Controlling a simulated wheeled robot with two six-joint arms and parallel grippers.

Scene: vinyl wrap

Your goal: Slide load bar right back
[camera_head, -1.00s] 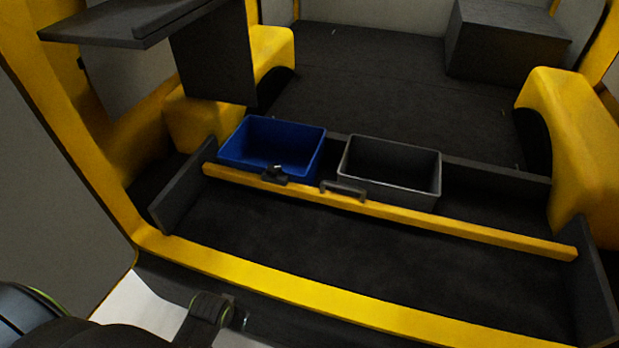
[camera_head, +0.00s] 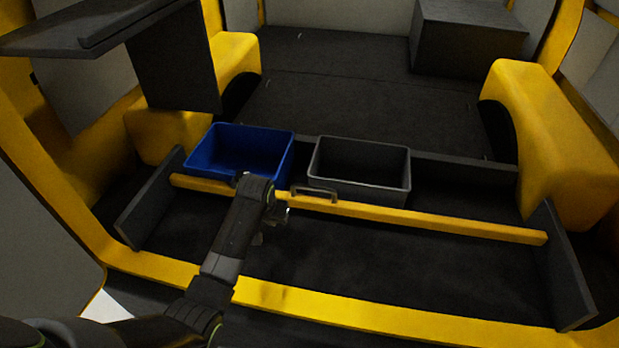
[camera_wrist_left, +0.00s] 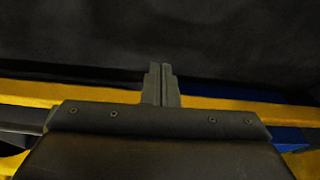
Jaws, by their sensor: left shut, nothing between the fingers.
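The load bar (camera_head: 430,220) is a long yellow bar lying crosswise between two dark side panels, in front of the bins. A grey handle (camera_head: 318,192) is fixed on it in front of the grey bin. My left gripper (camera_head: 278,214) is close to the bar, just left of the handle. Whether it touches the bar cannot be told. In the left wrist view its fingers (camera_wrist_left: 160,75) are shut and empty, pointing over the dark floor, with the yellow bar (camera_wrist_left: 60,96) behind them. My left arm hides a short part of the bar. My right gripper is not in view.
A blue bin (camera_head: 240,152) and a grey bin (camera_head: 360,170) stand behind the bar. Side panels (camera_head: 148,205) (camera_head: 562,270) stand at its ends. The floor (camera_head: 390,255) between bar and yellow sill (camera_head: 400,308) is clear. A dark shelf (camera_head: 70,38) juts in at upper left.

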